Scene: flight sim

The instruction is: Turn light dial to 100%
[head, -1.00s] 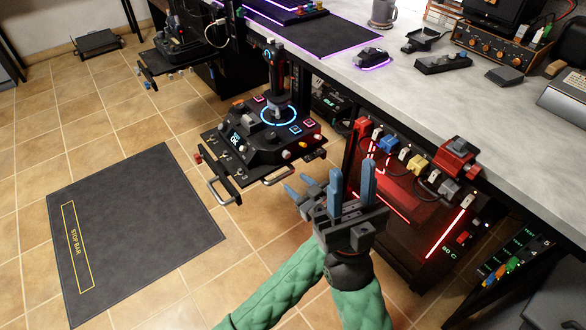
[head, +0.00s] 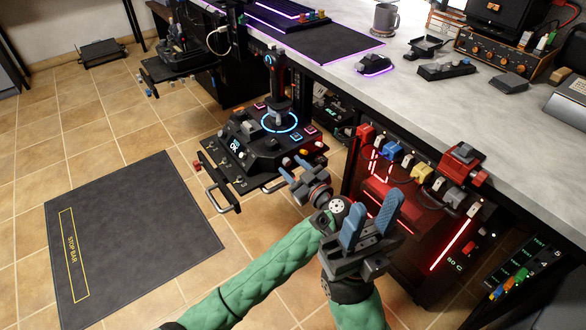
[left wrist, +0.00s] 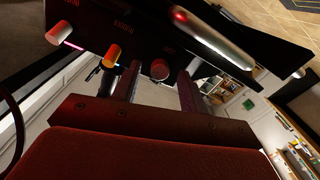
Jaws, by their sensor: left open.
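The control panel (head: 262,140) with the flight stick has several small knobs along its near right edge, including an orange knob (head: 303,151). My left gripper (head: 297,171) is open just below and in front of these knobs. In the left wrist view its fingers (left wrist: 157,85) stand apart, with a dark reddish round knob (left wrist: 160,69) in line with the gap between them. Contact cannot be told. An orange knob (left wrist: 113,54) and a pale knob (left wrist: 63,32) lie left of it. My right gripper (head: 374,200) is open and empty.
A metal handle (head: 222,198) sticks out of the panel's front. Right of my left gripper, a rack of coloured plugs (head: 405,165) hangs under the grey desk (head: 430,100). A dark mat (head: 135,235) lies on the tiled floor at left.

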